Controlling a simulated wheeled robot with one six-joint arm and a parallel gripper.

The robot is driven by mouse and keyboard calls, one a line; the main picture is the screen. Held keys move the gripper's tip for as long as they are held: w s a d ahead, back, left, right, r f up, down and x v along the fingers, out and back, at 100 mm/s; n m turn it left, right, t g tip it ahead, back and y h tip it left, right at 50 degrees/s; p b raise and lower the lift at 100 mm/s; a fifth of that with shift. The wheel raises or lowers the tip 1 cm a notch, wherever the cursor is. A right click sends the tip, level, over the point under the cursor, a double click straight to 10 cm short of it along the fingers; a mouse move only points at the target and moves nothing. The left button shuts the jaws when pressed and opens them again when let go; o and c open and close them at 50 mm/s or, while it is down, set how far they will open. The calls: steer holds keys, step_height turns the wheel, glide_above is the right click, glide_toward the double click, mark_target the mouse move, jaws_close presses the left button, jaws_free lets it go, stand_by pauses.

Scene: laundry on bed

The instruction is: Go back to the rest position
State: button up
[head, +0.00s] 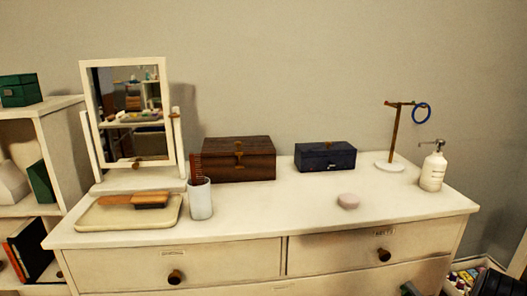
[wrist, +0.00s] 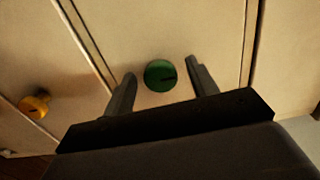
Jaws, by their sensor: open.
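My gripper (wrist: 160,80) is open in the wrist view, its two dark fingers spread apart. A round green knob (wrist: 160,75) on a cream drawer front (wrist: 215,35) shows between the fingers, with a gap on either side. I cannot tell how far in front of the fingertips it is. In the head view my gripper is not clearly visible; a dark part, probably my arm, shows at the bottom right corner. A small dark green shape (head: 408,289) is cut off at the bottom edge there.
The cream dresser (head: 260,222) carries a mirror (head: 128,110), tray (head: 90,217), cup with comb (head: 200,200), brown box (head: 238,160), blue box (head: 325,157), pink disc (head: 348,201), ring stand (head: 389,166) and pump bottle (head: 433,172). A brass-coloured knob (wrist: 35,106) shows left. A filled crate (head: 470,275) stands right.

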stand_by(0.3)
steer(key=s+p, duration=0.2)
steer(key=s, duration=0.9)
steer(key=w+b, duration=0.2)
steer(key=w, duration=0.9)
steer(key=shift+w+a, duration=0.1)
steer(key=shift+w, duration=0.05)
steer(key=shift+f+n+b, duration=0.1)
steer(key=shift+n+b, duration=0.2)
steer(key=shift+n, duration=0.2)
steer(key=n+b, duration=0.1)
steer(key=n, duration=0.3)
steer(key=shift+b, duration=0.3)
steer(key=n+b, duration=0.4)
steer(key=n, duration=0.3)
steer(key=n+b, duration=0.3)
steer(key=n, duration=0.4)
steer(key=shift+d+f+n+b, duration=0.1)
steer(key=shift+d+n+b, duration=0.1)
steer(key=shift+n+b, duration=0.2)
steer(key=shift+n, duration=0.5)
